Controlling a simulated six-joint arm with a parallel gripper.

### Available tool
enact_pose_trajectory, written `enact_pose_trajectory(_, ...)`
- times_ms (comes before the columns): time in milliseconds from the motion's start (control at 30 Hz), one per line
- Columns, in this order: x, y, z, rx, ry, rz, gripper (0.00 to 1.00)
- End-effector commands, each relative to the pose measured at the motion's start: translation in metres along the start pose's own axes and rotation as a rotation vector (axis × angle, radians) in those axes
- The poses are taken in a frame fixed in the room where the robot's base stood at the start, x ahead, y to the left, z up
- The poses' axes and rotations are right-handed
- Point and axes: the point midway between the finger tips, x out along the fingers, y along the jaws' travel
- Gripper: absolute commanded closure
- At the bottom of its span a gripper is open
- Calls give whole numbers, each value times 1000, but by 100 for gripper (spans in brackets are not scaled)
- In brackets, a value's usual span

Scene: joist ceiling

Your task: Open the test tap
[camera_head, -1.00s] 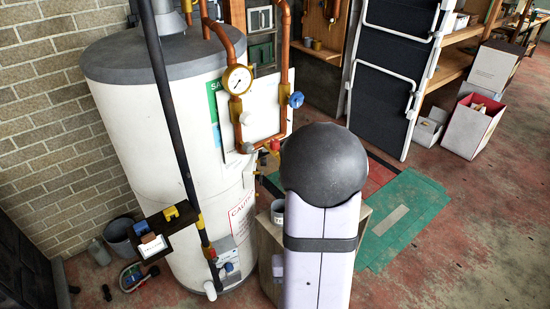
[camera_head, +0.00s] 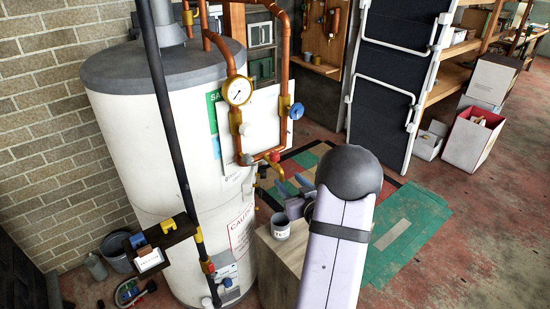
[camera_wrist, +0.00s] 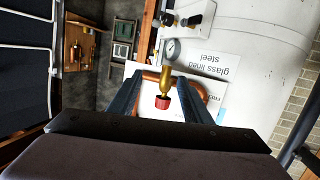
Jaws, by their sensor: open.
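The test tap (camera_head: 275,157), with a small red handle and brass body, is on the copper pipework below the pressure gauge (camera_head: 238,90), in front of the white tank (camera_head: 170,160). In the wrist view the picture is upside down, and the red handle (camera_wrist: 162,102) and its brass stem (camera_wrist: 167,84) appear between the two dark fingers. My gripper (camera_head: 284,197) is below and slightly right of the tap in the head view, partly hidden by my arm. In the wrist view my gripper (camera_wrist: 161,79) is open, with gaps on both sides of the handle. Contact is not visible.
A labelled grey cup (camera_head: 281,226) stands on a wooden cabinet (camera_head: 282,262) close under my gripper. A blue-handled valve (camera_head: 296,111) sits above right of the tap. A black pole (camera_head: 168,110) crosses the tank. Green floor mats (camera_head: 420,215) lie to the right.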

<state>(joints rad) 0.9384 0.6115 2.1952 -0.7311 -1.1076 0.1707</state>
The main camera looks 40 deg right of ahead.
Motion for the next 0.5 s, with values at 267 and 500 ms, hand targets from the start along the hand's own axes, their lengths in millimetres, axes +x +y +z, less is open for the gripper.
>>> enact_pose_trajectory(267, -6, -12, -50, 35, 202, -52, 55)
enact_pose_trajectory(500, -3, -13, -53, 50, 208, -54, 55)
